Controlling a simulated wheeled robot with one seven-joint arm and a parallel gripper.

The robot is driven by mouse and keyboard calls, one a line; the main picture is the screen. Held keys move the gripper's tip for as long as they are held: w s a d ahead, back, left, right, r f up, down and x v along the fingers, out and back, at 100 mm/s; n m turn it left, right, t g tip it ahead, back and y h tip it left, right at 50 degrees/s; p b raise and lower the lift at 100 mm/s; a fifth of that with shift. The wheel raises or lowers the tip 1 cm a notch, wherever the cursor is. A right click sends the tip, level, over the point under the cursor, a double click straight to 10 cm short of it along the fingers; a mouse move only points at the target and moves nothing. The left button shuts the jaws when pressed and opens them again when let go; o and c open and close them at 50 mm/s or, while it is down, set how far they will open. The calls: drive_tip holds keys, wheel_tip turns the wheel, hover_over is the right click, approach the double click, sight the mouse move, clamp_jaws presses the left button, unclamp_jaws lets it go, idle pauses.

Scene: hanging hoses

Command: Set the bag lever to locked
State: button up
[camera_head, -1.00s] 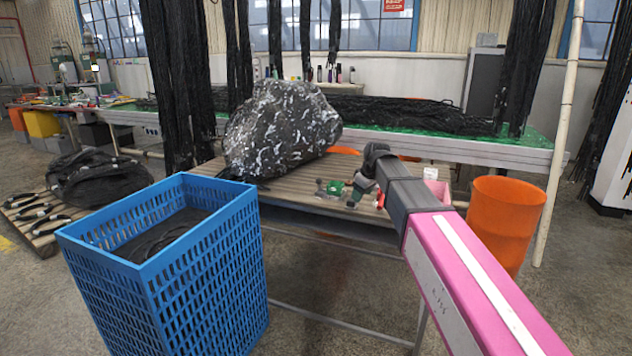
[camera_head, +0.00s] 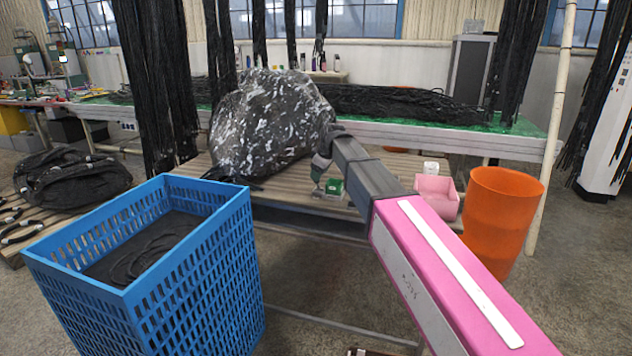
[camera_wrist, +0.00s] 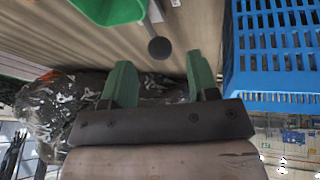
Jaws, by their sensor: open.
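The bag lever shows in the wrist view as a thin grey rod with a dark ball knob (camera_wrist: 159,47), beside a green housing (camera_wrist: 108,8). The green housing (camera_head: 334,187) sits on the slatted table in the head view, where the lever is mostly hidden. My gripper (camera_wrist: 160,78) is open, with two green fingers. The knob appears just beyond the fingertips, roughly between them in the picture; I see no contact. In the head view my gripper (camera_head: 318,174) is beside the green housing. A black, white-speckled bag (camera_head: 265,120) rests on the table.
A blue crate (camera_head: 190,260) stands in front at left; its lattice wall (camera_wrist: 275,50) is right in the wrist view. Black hoses (camera_head: 155,90) hang behind the table.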

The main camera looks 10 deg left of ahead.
drive_tip(key=shift+x, duration=2.45)
clamp_jaws()
